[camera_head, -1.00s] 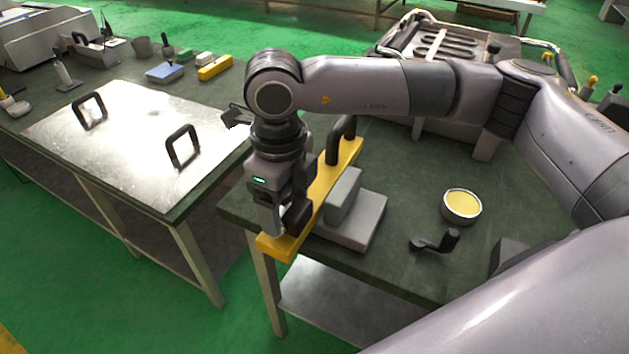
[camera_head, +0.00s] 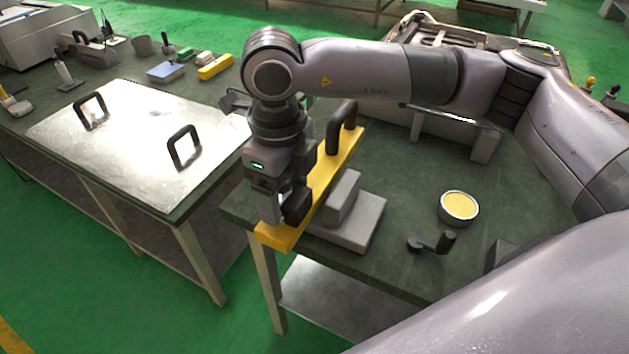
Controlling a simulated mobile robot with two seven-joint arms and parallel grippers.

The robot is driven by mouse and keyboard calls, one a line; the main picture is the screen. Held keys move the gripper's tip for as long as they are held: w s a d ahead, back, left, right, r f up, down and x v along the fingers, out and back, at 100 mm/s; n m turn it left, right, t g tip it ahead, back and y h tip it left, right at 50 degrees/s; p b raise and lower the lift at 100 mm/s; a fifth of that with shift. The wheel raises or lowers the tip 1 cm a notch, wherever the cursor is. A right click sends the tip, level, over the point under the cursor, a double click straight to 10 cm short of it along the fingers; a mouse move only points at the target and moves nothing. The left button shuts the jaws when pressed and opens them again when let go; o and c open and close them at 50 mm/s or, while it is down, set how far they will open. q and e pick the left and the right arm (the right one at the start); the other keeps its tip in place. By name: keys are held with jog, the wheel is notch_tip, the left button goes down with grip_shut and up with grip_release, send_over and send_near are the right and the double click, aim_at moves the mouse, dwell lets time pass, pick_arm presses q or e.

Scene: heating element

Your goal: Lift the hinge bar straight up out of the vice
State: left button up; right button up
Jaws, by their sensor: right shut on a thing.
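The hinge bar, a long yellow bar (camera_head: 322,178) with a black handle (camera_head: 342,127) near its far end, runs diagonally at the left edge of the dark green bench. The grey vice (camera_head: 352,218) stands on the bench just right of the bar, which hides its left side. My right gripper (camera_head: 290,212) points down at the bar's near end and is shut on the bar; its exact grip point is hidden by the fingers. I cannot tell whether the bar's underside is clear of the vice. My left gripper is not in view.
A round tin with yellow contents (camera_head: 459,207) and a dark crank-like piece (camera_head: 433,243) lie on the bench to the right. A metal-topped table (camera_head: 130,140) with two black handles stands at the left, across a gap. The bench right of the vice is mostly clear.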

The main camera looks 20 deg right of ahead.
jog(key=shift+r+p, duration=1.15)
jog(key=shift+r, duration=1.3)
